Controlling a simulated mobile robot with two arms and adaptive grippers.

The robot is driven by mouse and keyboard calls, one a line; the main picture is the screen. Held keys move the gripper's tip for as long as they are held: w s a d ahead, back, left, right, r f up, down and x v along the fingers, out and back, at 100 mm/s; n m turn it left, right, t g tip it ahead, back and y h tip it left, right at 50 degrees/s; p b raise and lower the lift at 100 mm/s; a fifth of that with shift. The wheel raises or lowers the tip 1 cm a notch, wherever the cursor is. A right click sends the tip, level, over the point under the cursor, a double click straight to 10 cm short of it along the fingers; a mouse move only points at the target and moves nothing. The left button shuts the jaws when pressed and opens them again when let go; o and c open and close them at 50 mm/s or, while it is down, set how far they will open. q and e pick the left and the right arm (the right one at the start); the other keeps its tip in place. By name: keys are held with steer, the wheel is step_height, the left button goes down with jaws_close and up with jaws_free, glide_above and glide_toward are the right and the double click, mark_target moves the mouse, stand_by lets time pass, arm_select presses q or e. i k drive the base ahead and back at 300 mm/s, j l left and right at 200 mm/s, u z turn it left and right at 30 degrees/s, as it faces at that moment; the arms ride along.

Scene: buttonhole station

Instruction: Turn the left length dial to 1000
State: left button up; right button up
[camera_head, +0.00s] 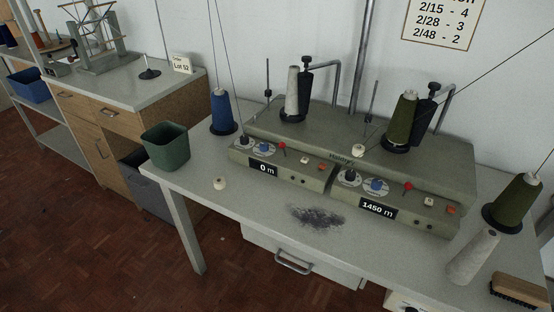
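A grey-green winding machine (322,123) stands on the grey table. Its left front panel carries a black knob (245,141) and a blue dial (264,148), each on a pale scale plate. I cannot tell which is the length dial, and the scale marks are too small to read. The left display (263,169) below them reads 0 m. The right panel has a matching black knob (350,177) and blue dial (376,186), and its display (378,208) reads 1450 m. Neither of my grippers is in view.
A blue cone (221,112) and a green bin (166,146) stand left of the machine. A small white piece (219,183) and dark lint (316,217) lie in front. Cones and a brush (519,290) are at right. The table front is otherwise mostly clear.

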mark_target(264, 147)
steer(key=i+j, duration=0.45)
steer(key=j, duration=0.15)
steer(key=i+j+u, duration=0.1)
steer(key=i+j, duration=0.35)
steer(key=j, duration=0.15)
